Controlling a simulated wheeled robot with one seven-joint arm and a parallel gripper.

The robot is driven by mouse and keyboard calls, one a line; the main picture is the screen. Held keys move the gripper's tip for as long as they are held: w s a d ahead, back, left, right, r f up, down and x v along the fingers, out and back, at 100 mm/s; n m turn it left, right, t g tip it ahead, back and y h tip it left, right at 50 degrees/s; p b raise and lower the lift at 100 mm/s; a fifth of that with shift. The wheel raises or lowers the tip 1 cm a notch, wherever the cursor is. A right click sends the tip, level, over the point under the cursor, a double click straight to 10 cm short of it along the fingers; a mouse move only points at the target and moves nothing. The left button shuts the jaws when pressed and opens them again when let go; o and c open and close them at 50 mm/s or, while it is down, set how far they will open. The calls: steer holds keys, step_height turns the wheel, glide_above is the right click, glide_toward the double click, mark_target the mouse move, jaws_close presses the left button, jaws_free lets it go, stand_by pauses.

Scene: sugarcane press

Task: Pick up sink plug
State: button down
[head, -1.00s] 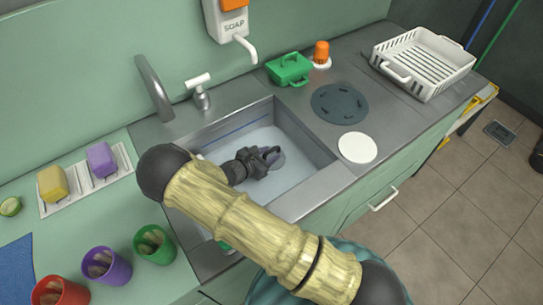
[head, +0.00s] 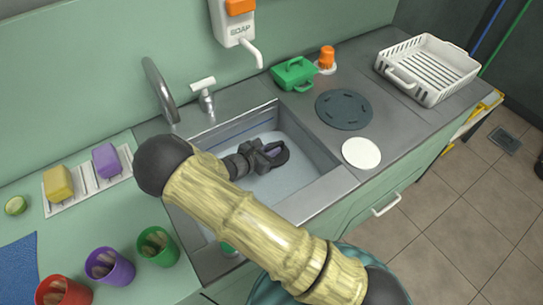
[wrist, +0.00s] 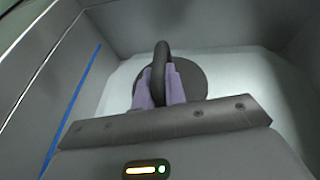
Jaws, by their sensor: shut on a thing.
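The sink plug (wrist: 205,76) is a dark round disc with a black loop handle (wrist: 162,58). It is inside the sink basin (head: 318,192). My gripper (wrist: 160,84) has its purple fingers shut on the loop handle. In the head view my gripper (head: 268,157) is low in the basin, with the dark plug at its tip. The fingers hide part of the disc in the wrist view. I cannot tell for sure how far the plug is above the basin floor.
The basin walls surround my gripper closely. A faucet (head: 160,90) and a soap dispenser (head: 233,22) are behind the sink. A green box (head: 294,73), a white disc (head: 361,153) and a dish rack (head: 426,68) are to the right. Red, purple and green cups (head: 157,245) stand front left.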

step_height(320, 180, up, 5)
steer(key=shift+r, duration=0.15)
stand_by(0.5)
